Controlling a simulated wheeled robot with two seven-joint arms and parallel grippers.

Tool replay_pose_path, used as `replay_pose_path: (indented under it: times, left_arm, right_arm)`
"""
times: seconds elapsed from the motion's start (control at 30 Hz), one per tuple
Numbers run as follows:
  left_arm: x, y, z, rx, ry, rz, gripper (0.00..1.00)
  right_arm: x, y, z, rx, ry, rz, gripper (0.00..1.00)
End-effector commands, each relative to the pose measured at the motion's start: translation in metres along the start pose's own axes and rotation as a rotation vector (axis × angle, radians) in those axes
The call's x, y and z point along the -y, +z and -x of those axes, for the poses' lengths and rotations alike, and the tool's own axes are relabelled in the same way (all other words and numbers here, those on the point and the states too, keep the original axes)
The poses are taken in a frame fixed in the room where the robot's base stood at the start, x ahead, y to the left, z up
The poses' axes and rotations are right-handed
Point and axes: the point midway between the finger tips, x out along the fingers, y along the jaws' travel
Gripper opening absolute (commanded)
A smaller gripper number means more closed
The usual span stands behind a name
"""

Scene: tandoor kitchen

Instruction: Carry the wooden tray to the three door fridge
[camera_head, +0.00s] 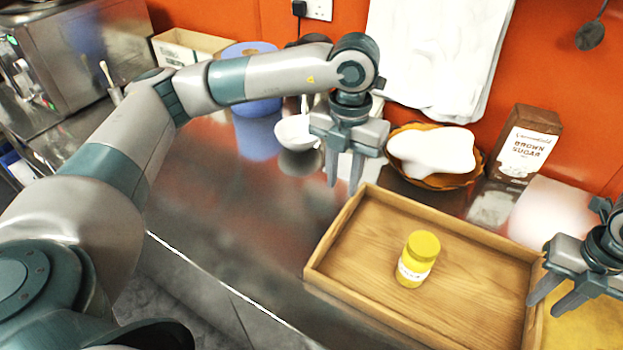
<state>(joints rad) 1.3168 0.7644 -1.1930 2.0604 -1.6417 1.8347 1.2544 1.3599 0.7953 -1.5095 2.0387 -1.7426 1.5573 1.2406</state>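The wooden tray (350,290) lies on the steel counter, a shallow rectangular box with raised sides. A small yellow-lidded jar (417,260) stands upright inside it. My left gripper (344,183) is above the tray's far left corner, its fingers pointing down and apart with nothing between them. My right gripper (548,303) is at the tray's right end, its fingers apart near the right wall. I cannot tell whether either finger touches that wall. The three door fridge is not in view.
Behind the tray stand a brown basket (437,182) with a white bundle, and a brown sugar bag (523,147). A white bowl (296,132) and a blue tub (250,105) stand further left. The counter (230,220) left of the tray is clear.

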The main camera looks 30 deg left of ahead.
Motion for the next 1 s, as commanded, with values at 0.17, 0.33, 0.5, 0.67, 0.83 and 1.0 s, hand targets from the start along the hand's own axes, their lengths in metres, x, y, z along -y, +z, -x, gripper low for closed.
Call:
replay_pose_path:
  times: [0.17,0.33,0.5,0.67,0.83,1.0]
  left_arm:
    - [0.000,0.000,0.000,0.000,0.000,0.000,0.27]
    - [0.000,0.000,0.000,0.000,0.000,0.000,0.27]
    - [0.000,0.000,0.000,0.000,0.000,0.000,0.27]
    - [0.000,0.000,0.000,0.000,0.000,0.000,0.27]
    - [0.000,0.000,0.000,0.000,0.000,0.000,0.27]
    - [0.000,0.000,0.000,0.000,0.000,0.000,0.27]
  right_arm:
    - [0.000,0.001,0.033,0.004,0.001,0.000,0.27]
    - [0.000,0.001,0.061,0.003,0.001,0.000,0.27]
    - [0.000,0.000,0.078,0.001,0.000,-0.001,0.27]
    - [0.000,0.000,0.084,0.001,0.000,-0.001,0.27]
    - [0.000,0.000,0.084,0.000,0.000,-0.001,0.27]
    - [0.000,0.000,0.083,0.000,0.000,-0.001,0.27]
